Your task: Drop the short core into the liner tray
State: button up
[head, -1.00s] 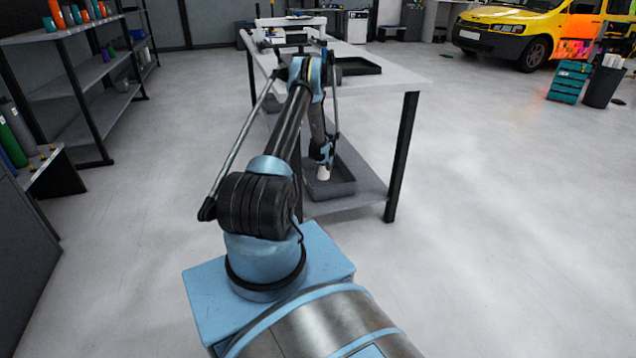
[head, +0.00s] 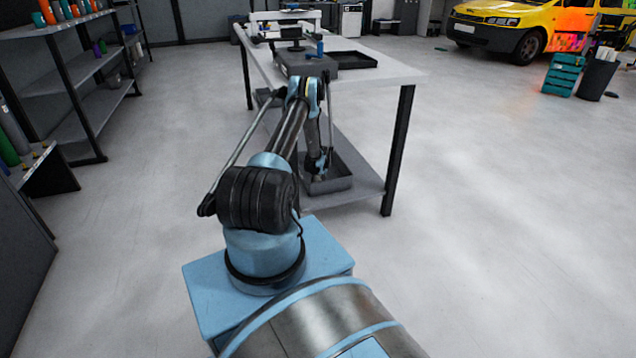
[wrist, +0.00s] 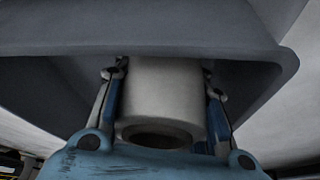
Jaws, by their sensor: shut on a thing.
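The short core (wrist: 162,95) is a white hollow cylinder, with its open end facing the camera in the wrist view. My gripper (wrist: 164,74) is shut on it, one finger on each side. The liner tray (head: 338,185) is a grey open box on the table's lower shelf in the head view. My gripper (head: 318,174) is down at the tray, apparently within its outline. The tray's wall and rim (wrist: 285,62) spread behind the core in the wrist view. The core is hidden or too small to make out in the head view, and its far end is hidden.
The table (head: 395,72) has a grey top above the shelf, with a black tray (head: 345,60) and a grey box (head: 292,63) on it. A black table leg (head: 398,150) stands right of the liner tray. Shelving is at the left.

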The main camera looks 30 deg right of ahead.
jog(key=o, duration=1.1)
jog(key=shift+v, duration=5.95)
jog(key=shift+s+a, duration=0.1)
